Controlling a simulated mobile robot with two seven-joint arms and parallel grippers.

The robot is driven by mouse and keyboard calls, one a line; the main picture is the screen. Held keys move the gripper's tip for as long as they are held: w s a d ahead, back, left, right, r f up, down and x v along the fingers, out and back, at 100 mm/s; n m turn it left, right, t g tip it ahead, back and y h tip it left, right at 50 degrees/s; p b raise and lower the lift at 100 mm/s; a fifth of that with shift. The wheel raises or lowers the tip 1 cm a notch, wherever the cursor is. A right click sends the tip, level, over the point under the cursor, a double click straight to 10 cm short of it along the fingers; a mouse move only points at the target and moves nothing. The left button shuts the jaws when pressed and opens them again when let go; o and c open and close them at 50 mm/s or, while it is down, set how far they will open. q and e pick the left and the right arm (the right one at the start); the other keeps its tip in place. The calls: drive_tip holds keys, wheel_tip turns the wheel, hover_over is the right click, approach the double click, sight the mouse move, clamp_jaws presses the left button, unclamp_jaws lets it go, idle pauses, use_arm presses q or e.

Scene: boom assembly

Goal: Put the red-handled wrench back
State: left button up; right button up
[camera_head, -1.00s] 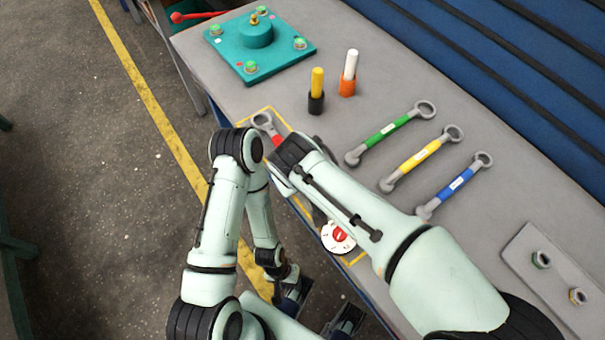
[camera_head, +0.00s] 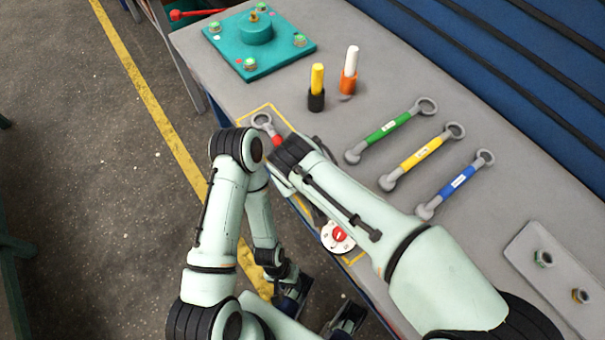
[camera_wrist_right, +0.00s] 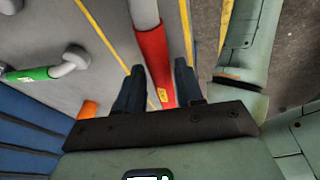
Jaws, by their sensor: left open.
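The red-handled wrench (camera_head: 277,140) lies at the table's front edge inside a yellow outline. Its grey ring end (camera_head: 262,121) shows in the head view, and my right arm hides most of the rest. In the right wrist view its red handle (camera_wrist_right: 154,58) runs between the two dark fingers of my right gripper (camera_wrist_right: 158,75). These fingers stand apart, one on each side of the handle, with no clear grip on it. My left gripper (camera_head: 320,312) is open and empty, low in front of the table.
Green (camera_head: 388,131), yellow (camera_head: 421,153) and blue (camera_head: 457,184) wrenches lie in a row on the table. A teal plate (camera_head: 258,46) and two markers (camera_head: 317,88) stand farther back. A white-and-red disc (camera_head: 337,237) is beside my right forearm. A grey block (camera_head: 550,272) is at right.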

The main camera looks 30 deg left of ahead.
drive_tip(key=shift+o, duration=1.1)
drive_tip(key=p+v, duration=0.2)
drive_tip(key=v, duration=1.1)
drive_tip(key=shift+r, duration=0.25)
drive_tip(key=shift+s, duration=0.15)
